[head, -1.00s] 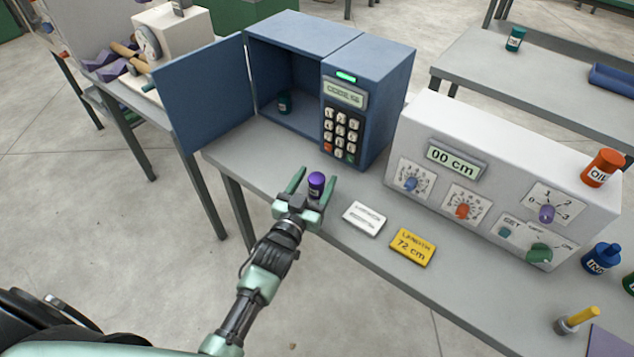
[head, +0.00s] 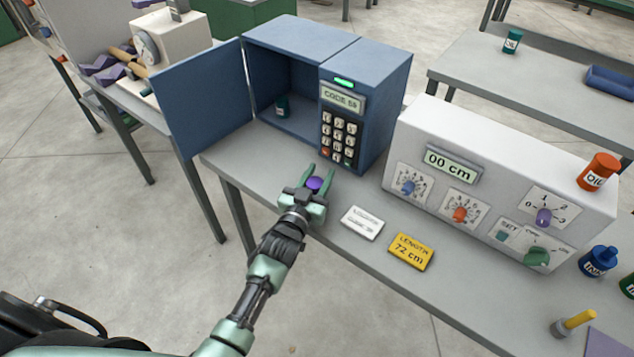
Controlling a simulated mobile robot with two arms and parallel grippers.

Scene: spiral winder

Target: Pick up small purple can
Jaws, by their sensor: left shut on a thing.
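The small purple can (head: 314,184) is on the grey table, in front of the open blue cabinet. My left gripper (head: 319,178) is shut on it, with one finger on each side of the can. The can's lower part is hidden by the gripper, so I cannot tell whether it still touches the table. My right gripper is not in the head view.
The blue cabinet (head: 383,100) has its door (head: 203,98) open to the left and a small green can (head: 281,107) inside. A white card (head: 362,223), a yellow length card (head: 411,252) and a white control box (head: 520,150) are to the right.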

